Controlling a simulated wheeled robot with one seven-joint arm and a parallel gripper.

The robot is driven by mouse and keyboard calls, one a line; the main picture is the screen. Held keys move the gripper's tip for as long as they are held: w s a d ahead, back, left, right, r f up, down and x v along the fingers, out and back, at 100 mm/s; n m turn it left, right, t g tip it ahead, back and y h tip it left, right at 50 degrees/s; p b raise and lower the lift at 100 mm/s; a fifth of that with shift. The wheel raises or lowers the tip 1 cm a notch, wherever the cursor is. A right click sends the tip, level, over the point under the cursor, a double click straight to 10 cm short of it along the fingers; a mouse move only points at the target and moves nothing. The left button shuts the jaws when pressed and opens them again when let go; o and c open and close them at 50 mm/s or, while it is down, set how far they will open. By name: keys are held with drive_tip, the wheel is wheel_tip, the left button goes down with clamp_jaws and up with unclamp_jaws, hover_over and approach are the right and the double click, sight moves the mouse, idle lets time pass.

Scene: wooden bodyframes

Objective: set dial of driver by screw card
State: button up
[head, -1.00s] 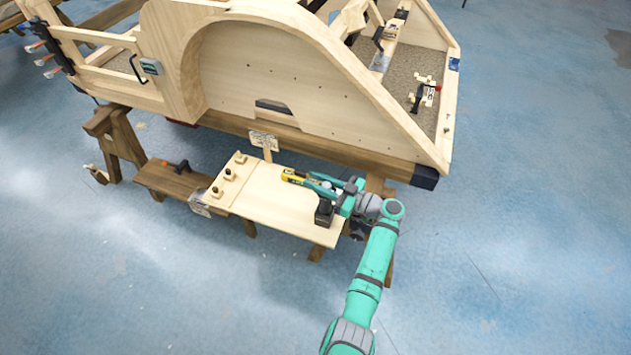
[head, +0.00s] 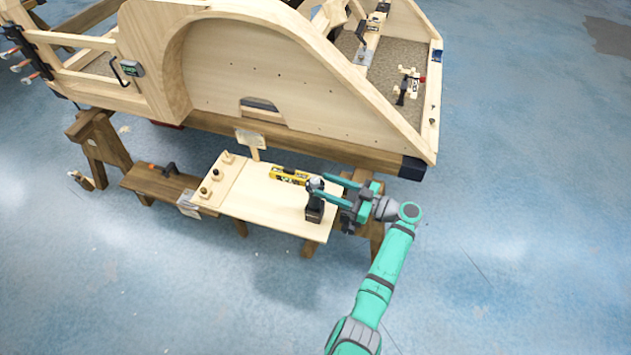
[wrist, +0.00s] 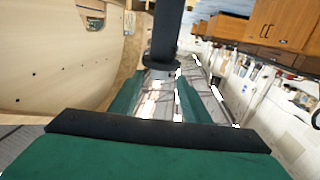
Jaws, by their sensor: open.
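The driver (head: 314,211) stands upright on the right part of the pale bench top (head: 262,215), with a dark battery base. My gripper (head: 320,186) is open at the driver's right, its teal fingers reaching to the driver's upper part. I cannot tell whether they touch it. The dial is too small to make out. A small card on a stick (head: 250,138) stands at the bench's back edge, and another card (head: 188,204) hangs at its left end. Their print is unreadable, so I cannot tell which is the screw card. The wrist view shows a dark upright part (wrist: 163,35) beyond my gripper's fingers.
A yellow level (head: 289,176) lies behind the driver. A strip with several knobs (head: 216,175) is at the bench's left. A lower dark wooden bench (head: 160,184) adjoins it. The large wooden bodyframe (head: 220,70) stands close behind. Floor in front is clear.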

drive_tip(key=shift+v, duration=1.2)
drive_tip(key=shift+w, duration=0.15)
